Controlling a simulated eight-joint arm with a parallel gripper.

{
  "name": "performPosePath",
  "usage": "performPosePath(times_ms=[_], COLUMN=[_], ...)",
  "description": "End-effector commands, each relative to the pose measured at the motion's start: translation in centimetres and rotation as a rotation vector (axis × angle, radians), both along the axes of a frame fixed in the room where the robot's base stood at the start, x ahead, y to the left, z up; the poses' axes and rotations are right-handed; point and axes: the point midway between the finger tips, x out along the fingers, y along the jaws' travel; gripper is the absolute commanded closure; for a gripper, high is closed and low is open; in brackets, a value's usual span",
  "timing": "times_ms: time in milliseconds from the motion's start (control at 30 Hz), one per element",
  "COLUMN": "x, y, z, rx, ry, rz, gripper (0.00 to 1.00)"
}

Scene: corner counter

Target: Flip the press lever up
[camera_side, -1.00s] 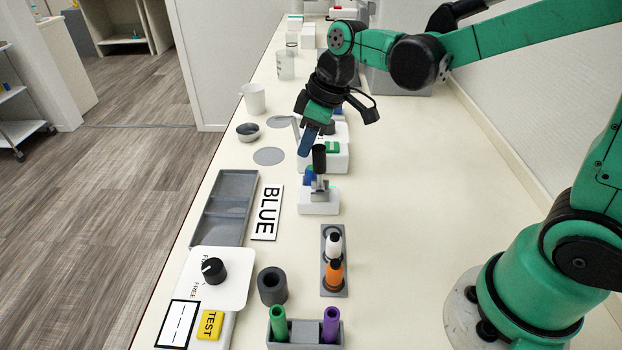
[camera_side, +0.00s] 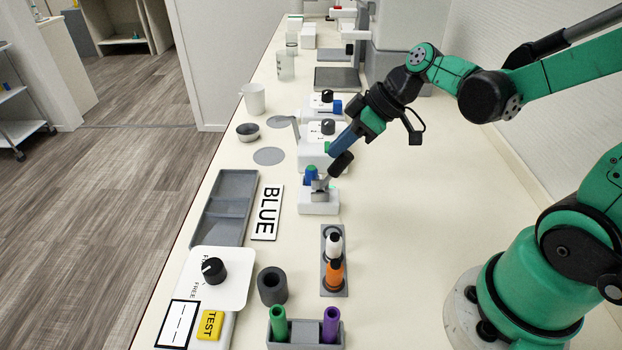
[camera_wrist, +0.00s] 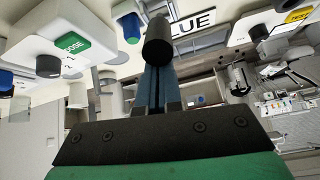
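The press (camera_side: 319,203) is a small white base with a metal bracket and a lever with a black handle (camera_side: 342,163). The lever leans up and to the right from the bracket. A blue piece (camera_side: 310,176) stands at the left of the bracket. My gripper (camera_side: 333,151) has blue fingers close together at the upper left of the handle, seemingly touching it. In the wrist view the black handle (camera_wrist: 158,40) covers the fingertips and is wider than the finger pair. The exact contact is hidden there.
Behind the press is a white device with a black knob (camera_side: 328,127). To its left are a "BLUE" sign (camera_side: 267,212) and a grey tray (camera_side: 237,186). A rack with white and orange vials (camera_side: 334,290) stands in front. The counter to the right is clear.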

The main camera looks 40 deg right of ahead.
Motion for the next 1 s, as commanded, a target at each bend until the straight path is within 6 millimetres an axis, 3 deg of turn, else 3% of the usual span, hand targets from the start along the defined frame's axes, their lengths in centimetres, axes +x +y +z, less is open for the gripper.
performPosePath(times_ms=[567, 800, 1000], x=[-0.2, 3.0, 0.4], y=[-0.1, 1.9, -0.4], z=[-0.1, 2.0, 4.7], rx=[-0.011, 0.000, 0.002], ry=[0.014, 0.001, 0.001], rz=[-0.001, 0.002, -0.008], gripper=[1.00, 1.00, 1.00])
